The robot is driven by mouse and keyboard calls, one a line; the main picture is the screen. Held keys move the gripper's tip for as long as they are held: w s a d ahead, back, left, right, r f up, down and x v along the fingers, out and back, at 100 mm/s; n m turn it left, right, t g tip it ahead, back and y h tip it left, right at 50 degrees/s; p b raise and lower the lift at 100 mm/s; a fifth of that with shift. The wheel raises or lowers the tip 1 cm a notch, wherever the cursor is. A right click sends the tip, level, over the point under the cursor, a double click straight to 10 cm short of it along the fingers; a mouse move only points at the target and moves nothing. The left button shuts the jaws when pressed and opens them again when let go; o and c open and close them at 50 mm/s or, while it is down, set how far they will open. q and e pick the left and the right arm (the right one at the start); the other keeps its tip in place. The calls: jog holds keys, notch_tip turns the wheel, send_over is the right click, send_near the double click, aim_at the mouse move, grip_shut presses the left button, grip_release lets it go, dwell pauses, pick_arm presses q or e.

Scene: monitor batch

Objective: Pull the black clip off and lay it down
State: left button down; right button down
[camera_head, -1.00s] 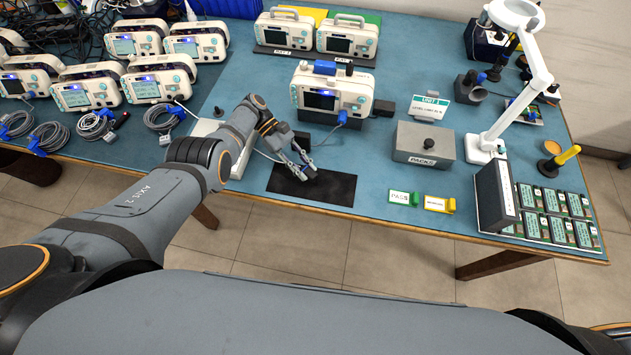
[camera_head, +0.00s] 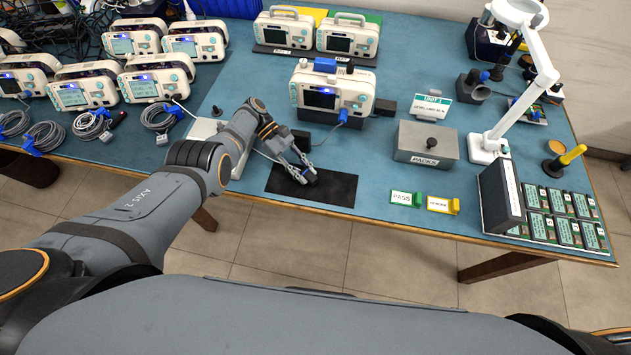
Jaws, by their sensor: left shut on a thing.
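My left gripper (camera_head: 302,174) is low over the black mat (camera_head: 338,189), in front of the middle monitor. It is shut on a small dark thing (camera_head: 312,179) at its fingertips, which looks like the black clip. Dark against dark, its outline is hard to make out, and I cannot tell whether it touches the mat. The middle monitor (camera_head: 318,100) stands upright behind the mat, with a blue part (camera_head: 325,65) on top and a blue plug with a cable (camera_head: 343,115) at its front. My right gripper is not in view.
A grey PACKS box (camera_head: 427,144) stands right of the mat. Green PASS (camera_head: 405,198) and yellow (camera_head: 440,205) tags lie near the front edge. A white lamp (camera_head: 490,142) and a tray of packs (camera_head: 550,222) are at the right. Several monitors and coiled cables fill the left.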

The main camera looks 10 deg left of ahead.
pick_arm(q)
jog(key=c, duration=1)
grip_release()
jog(key=shift+c, duration=0.2)
jog(key=shift+r, duration=0.15)
notch_tip(320, 180, up, 7)
jog(key=p, duration=0.7)
jog(key=w+a+r+m+t+y+p, duration=0.1)
jog(key=w+a+m+t+y+p, duration=0.1)
jog(key=a, duration=0.4)
jog(key=w+a+r+m+t+y+p, duration=0.1)
jog(key=w+a+m+t+y+p, duration=0.1)
jog(key=a, duration=0.5)
jog(key=w+a+r+m+t+y+p, duration=0.1)
jog(key=w+a+m+t+y+p, duration=0.2)
jog(key=a+m+y+p, duration=0.1)
jog(key=shift+w+a+m+t+p, duration=0.1)
jog(key=shift+a+m+t+p, duration=0.25)
jog(key=shift+a+p, duration=0.6)
jog(key=w+a+r+m+t+y+b, duration=0.1)
jog(key=w+a+r+m+t+b, duration=0.1)
jog(key=a, duration=0.5)
jog(key=w+m+t+b, duration=0.1)
jog(key=t+b, duration=0.1)
jog(key=b, duration=0.1)
jog(key=shift+a, duration=0.3)
